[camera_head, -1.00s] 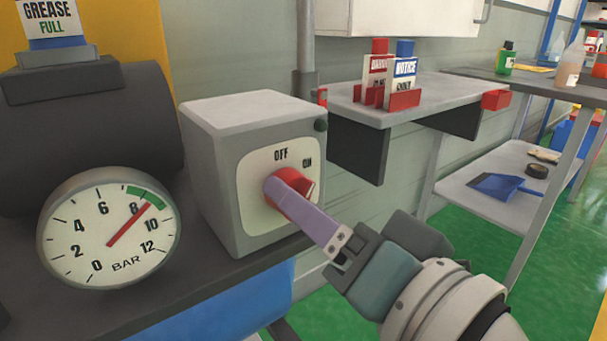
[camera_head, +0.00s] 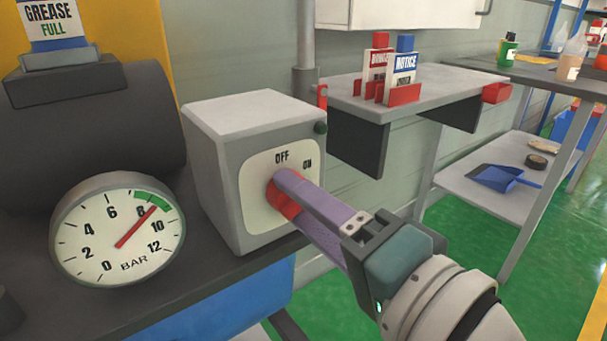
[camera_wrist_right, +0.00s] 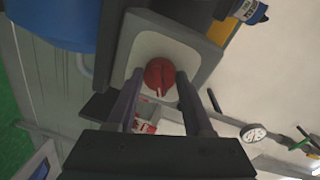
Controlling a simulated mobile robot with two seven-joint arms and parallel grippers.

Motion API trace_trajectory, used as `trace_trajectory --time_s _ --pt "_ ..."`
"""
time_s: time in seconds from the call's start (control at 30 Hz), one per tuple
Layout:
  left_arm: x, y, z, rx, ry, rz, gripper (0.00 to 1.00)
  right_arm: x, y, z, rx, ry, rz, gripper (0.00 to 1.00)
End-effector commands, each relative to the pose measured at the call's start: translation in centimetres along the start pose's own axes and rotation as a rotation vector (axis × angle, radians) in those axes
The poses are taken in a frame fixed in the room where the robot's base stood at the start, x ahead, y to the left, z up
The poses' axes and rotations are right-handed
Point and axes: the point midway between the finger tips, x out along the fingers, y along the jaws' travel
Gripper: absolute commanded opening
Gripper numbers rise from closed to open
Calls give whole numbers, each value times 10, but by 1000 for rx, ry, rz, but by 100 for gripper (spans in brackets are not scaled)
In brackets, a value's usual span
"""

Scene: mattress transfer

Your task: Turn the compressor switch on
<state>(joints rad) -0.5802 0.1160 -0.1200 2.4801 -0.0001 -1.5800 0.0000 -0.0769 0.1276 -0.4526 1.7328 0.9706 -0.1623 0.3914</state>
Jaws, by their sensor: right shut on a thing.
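The compressor switch is a red knob (camera_head: 277,203) on a pale plate on the front of a grey box (camera_head: 255,112), marked OFF at the top and ON at upper right. My right gripper (camera_head: 287,190) has its purple fingers around the knob and hides most of it, so the knob's pointing cannot be read in the head view. In the right wrist view the red knob (camera_wrist_right: 159,76) sits between the two fingertips, with a small white mark on it. My left gripper is not in view.
A wall shelf (camera_head: 440,88) with DANGER and NOTICE tags is to the right.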

Motion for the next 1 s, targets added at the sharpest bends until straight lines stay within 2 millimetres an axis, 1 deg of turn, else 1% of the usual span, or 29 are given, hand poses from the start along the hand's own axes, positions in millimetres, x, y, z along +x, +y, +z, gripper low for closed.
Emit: trace_trajectory --time_s 0.27,0.3,0.53,0.83,0.93,1.0 --pt "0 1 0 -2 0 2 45 0 1 0 5 0 1 0" --pt "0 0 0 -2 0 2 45 0 1 0 5 0 1 55" --pt "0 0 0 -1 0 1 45 0 0 0 3 0 1 81" --pt "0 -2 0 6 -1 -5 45 -3 0 0 2 0 1 81" --pt "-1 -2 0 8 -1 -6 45 -14 1 0 1 0 3 81" --pt "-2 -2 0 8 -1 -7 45 -28 0 0 1 -1 3 81"
